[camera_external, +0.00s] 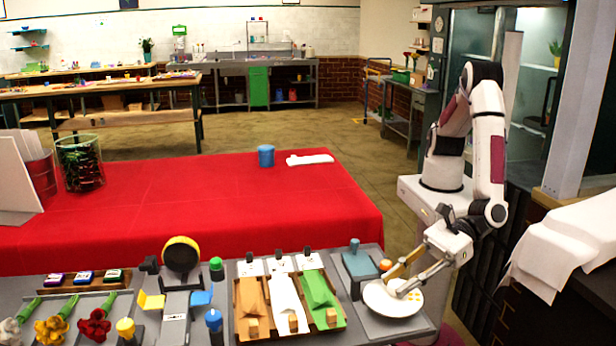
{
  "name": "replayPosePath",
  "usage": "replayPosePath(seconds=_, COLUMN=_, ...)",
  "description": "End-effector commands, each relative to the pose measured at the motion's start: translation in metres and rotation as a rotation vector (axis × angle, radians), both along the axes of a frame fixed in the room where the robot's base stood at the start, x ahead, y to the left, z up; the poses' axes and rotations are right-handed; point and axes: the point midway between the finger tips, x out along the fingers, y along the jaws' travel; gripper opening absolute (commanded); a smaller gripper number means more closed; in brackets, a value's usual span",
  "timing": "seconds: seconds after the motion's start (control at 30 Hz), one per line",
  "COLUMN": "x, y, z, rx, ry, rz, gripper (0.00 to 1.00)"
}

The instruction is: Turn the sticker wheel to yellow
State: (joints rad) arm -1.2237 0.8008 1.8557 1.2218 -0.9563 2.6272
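The sticker wheel (376,301) is a pale round disc on a grey base at the front right of the station. Small yellow spots show on its right part. My gripper (401,282) reaches down over the wheel from the upper right, with a grey finger low over the disc. A tan, wood-coloured bar (403,264) lies beside the finger, above the wheel's back edge. I cannot tell whether the gripper touches the bar or the disc, or how far its fingers are apart. The gripper hides part of the wheel's right side.
An orange knob (386,265) and a blue-handled stamp (356,262) stand behind the wheel. Left of it is a wooden tray (241,331) with brown, white and green wraps. The red-covered table (200,225) lies behind, mostly clear around a blue cup (266,156).

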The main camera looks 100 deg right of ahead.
Motion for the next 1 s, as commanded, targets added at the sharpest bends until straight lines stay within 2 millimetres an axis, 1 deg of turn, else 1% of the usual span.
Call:
replayPosePath(seconds=0.47, x=0.0002, y=0.0009, z=-0.0013, rx=-0.001, ry=-0.001, rz=-0.049, gripper=0.27)
replayPosePath(seconds=1.0, x=0.0000, y=0.0043, z=-0.0013, rx=0.001, ry=-0.001, rz=-0.221, gripper=0.27)
